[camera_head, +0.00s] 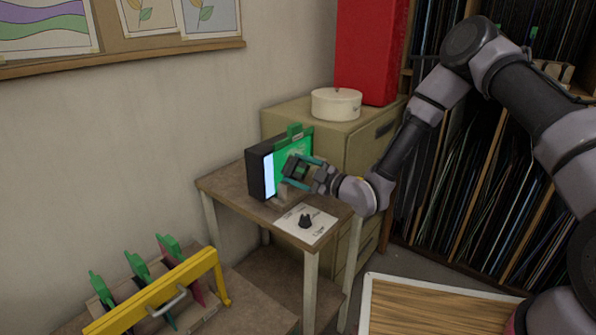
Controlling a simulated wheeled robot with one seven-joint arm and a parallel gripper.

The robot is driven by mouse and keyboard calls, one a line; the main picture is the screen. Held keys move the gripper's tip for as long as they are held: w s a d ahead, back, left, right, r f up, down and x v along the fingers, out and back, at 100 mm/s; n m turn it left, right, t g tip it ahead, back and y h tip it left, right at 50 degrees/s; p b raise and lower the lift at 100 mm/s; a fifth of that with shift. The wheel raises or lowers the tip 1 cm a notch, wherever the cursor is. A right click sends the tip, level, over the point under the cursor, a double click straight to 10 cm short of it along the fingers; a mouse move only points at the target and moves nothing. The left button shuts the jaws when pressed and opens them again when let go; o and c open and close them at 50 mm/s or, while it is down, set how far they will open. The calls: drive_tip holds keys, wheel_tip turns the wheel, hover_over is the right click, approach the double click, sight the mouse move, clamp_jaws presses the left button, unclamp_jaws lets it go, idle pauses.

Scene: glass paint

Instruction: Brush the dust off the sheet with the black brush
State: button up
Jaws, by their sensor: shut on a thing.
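A green-framed sheet (281,148) with a green tab on top stands upright against a black box with a pale lit face (261,172) on the small side table. My gripper (298,171) is in front of the sheet, its teal fingers shut on a small dark thing that looks like the black brush (289,166). The brush is small in the picture and partly hidden by the fingers. I cannot tell whether it touches the sheet. No dust can be made out at this size.
A white card (318,231) with a small black object (305,220) lies at the side table's (240,196) front. A rack with a yellow bar (160,295) holds several green-tabbed sheets at lower left. A cabinet (292,116) bearing a round white tin (336,104) stands behind.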

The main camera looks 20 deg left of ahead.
sight(307, 149)
drive_tip(key=shift+w+a, duration=0.3)
drive_tip(key=shift+a, duration=0.35)
